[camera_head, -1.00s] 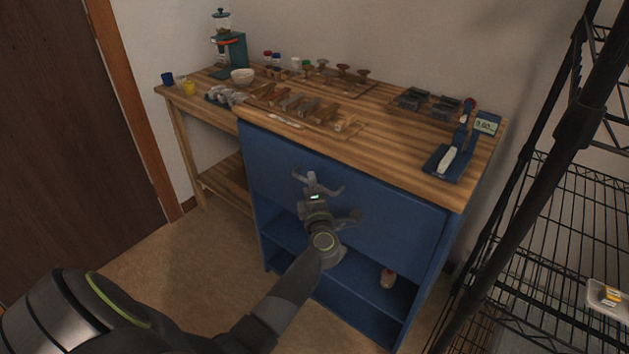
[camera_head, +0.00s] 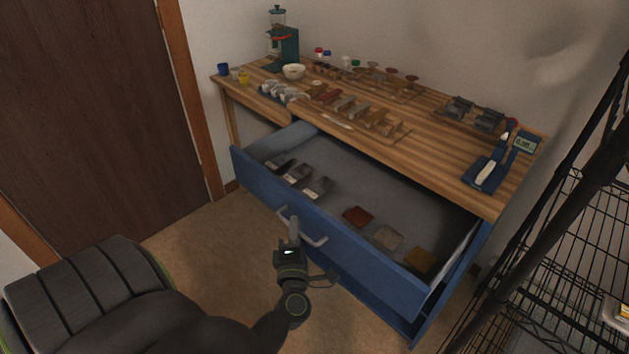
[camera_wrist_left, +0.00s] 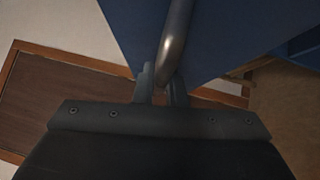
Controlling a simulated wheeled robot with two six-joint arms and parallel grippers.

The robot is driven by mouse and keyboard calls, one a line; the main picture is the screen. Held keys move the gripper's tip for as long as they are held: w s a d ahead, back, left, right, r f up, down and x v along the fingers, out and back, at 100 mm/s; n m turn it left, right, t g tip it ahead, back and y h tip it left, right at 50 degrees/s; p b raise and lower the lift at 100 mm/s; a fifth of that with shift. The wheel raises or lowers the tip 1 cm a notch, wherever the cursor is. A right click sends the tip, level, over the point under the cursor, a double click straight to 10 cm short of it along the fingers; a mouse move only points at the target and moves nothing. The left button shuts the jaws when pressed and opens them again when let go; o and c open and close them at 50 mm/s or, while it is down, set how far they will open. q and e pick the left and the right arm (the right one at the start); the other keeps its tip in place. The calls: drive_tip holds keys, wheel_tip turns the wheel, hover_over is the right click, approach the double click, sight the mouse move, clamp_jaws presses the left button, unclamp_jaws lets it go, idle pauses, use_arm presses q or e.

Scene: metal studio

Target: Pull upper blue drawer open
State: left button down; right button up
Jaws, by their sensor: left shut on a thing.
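The upper blue drawer (camera_head: 362,245) stands pulled out from under the wooden worktop in the head view. Its front also shows in the left wrist view (camera_wrist_left: 225,35). A curved grey handle (camera_head: 312,239) is on the drawer front. My left gripper (camera_head: 293,226) is at the handle, and in the left wrist view its fingers are shut around the handle bar (camera_wrist_left: 174,45). Inside the drawer lie several dark blocks with light ends on the left, and a red-brown, a grey and a yellow-brown piece on the right. My right gripper is not in view.
The worktop (camera_head: 440,150) carries a green grinder (camera_head: 284,45), a white bowl (camera_head: 293,71), several tools and a blue scale (camera_head: 487,172). A black wire rack (camera_head: 575,235) stands close on the right. Brown floor is open to the left of the drawer.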

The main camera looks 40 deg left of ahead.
use_arm(q)
drive_tip(key=shift+s+a, duration=0.2)
drive_tip(key=shift+s, duration=2.25)
drive_tip(key=c, duration=1.5)
unclamp_jaws()
